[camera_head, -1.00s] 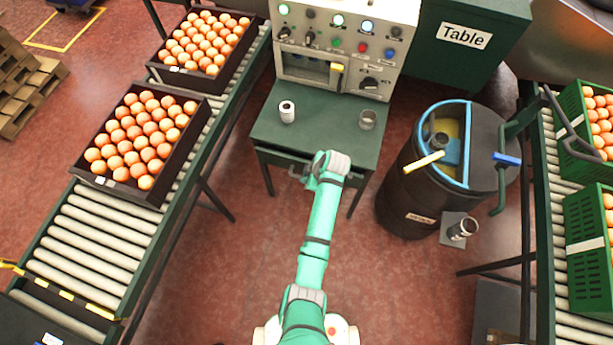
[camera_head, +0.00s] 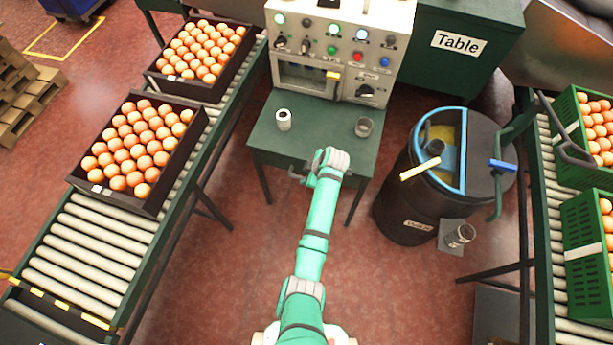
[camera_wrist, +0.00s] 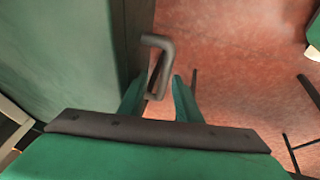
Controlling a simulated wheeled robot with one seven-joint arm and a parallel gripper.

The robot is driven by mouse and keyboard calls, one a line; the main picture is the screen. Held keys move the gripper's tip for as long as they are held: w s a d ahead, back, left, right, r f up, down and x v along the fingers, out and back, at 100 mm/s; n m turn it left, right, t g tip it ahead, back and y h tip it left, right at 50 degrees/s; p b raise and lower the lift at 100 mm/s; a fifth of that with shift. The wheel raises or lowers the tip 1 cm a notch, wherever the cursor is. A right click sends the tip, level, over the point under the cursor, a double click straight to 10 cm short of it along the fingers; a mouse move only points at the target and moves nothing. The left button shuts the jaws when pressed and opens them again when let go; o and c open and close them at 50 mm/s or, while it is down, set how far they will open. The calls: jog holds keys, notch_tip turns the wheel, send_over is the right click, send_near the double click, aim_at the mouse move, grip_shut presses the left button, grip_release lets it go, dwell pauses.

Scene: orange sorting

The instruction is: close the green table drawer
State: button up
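The green table (camera_head: 325,140) stands ahead of me under the control panel. Its dark bent drawer handle (camera_head: 295,175) sticks out at the front edge. In the wrist view the handle (camera_wrist: 160,48) juts from the dark front face, beside the green top. My gripper (camera_wrist: 159,88) is open, its two green fingers on either side of the handle's near part. I cannot tell whether the left finger touches it. In the head view my gripper (camera_head: 306,179) is at the table front, partly hidden by my wrist. No drawer interior shows; I cannot tell how far the drawer is out.
A white cup (camera_head: 284,120) and a grey cup (camera_head: 364,127) stand on the table. A roller conveyor (camera_head: 95,245) with orange crates runs on the left. A black barrel (camera_head: 400,205) stands to the right, near another conveyor (camera_head: 543,210).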

jog(key=v, duration=1)
jog(key=shift+r, duration=0.35)
jog(key=shift+s, duration=0.1)
jog(key=s+d+f+m+t+h, duration=0.1)
jog(key=s+d+f+m+t, duration=0.15)
jog(key=s, duration=0.35)
jog(key=s+d+f+m+t+h, duration=0.1)
jog(key=s+d+m+h, duration=0.15)
jog(key=s, duration=0.45)
jog(key=s+d+f+m+t+h, duration=0.1)
jog(key=s+d+f+m+t, duration=0.15)
jog(key=s, duration=0.35)
jog(key=s+a+r+m+t, duration=0.3)
jog(key=s+r+m, duration=0.1)
jog(key=s+r, duration=0.5)
jog(key=s+a+r+m+t, duration=0.3)
jog(key=s+r, duration=0.7)
jog(key=r, duration=0.4)
jog(key=shift+a+r+m, duration=0.25)
jog(key=shift+a+m, duration=0.4)
jog(key=shift+a, duration=0.15)
jog(key=shift+y, duration=0.25)
